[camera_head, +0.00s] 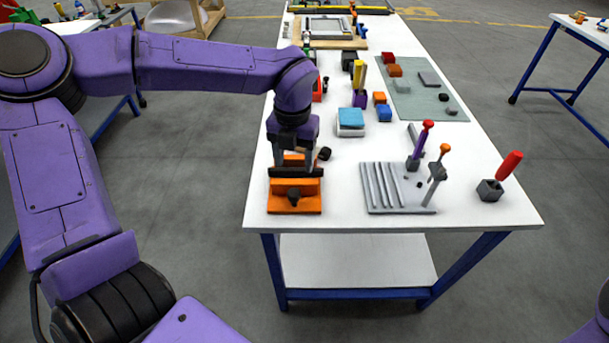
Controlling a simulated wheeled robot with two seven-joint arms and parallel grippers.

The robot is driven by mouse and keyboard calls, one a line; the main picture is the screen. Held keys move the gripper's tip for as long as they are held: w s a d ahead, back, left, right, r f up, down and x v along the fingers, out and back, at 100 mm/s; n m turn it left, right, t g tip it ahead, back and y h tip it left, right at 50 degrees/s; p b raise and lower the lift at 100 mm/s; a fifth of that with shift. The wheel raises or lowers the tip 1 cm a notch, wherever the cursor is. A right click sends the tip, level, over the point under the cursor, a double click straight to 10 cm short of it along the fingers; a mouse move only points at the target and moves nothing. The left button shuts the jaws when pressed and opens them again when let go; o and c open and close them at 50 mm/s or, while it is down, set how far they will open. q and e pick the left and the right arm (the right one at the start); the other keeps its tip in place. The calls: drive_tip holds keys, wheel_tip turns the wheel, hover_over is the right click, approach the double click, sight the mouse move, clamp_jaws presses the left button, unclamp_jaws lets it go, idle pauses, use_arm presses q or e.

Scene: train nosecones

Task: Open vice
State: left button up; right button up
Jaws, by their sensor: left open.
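An orange vice (295,203) with black jaws stands at the near left corner of the white table (340,212). Its black screw end faces the front. My left gripper (294,165) points down right over the vice, its fingers at the back of the vice's black jaw. The fingers are apart. A small black knob (324,153) shows just right of the gripper. I cannot tell whether the fingers touch the vice, and the gripper hides the vice's rear part. My right gripper is not in view.
A grey ribbed plate (396,188) with upright tools lies right of the vice. A red-handled tool in a dark block (489,190) stands near the right edge. Behind are a blue-topped box (350,122), small coloured blocks and a grey-green mat (420,100).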

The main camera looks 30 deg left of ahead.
use_arm(q)
hover_over(294, 192)
drive_tip(key=f, duration=0.3)
drive_tip(key=f+p, duration=0.1)
drive_tip(key=shift+s+f, duration=0.3)
drive_tip(key=shift+f, duration=0.1)
drive_tip(key=f, duration=0.4)
drive_tip(key=shift+w+f, duration=0.3)
drive_tip(key=shift+w, duration=0.1)
drive_tip(key=shift+s+f, duration=0.1)
drive_tip(key=shift+f, duration=0.15)
drive_tip(key=shift+s, duration=0.1)
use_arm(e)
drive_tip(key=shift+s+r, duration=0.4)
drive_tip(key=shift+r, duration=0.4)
use_arm(q)
drive_tip(key=c, duration=1)
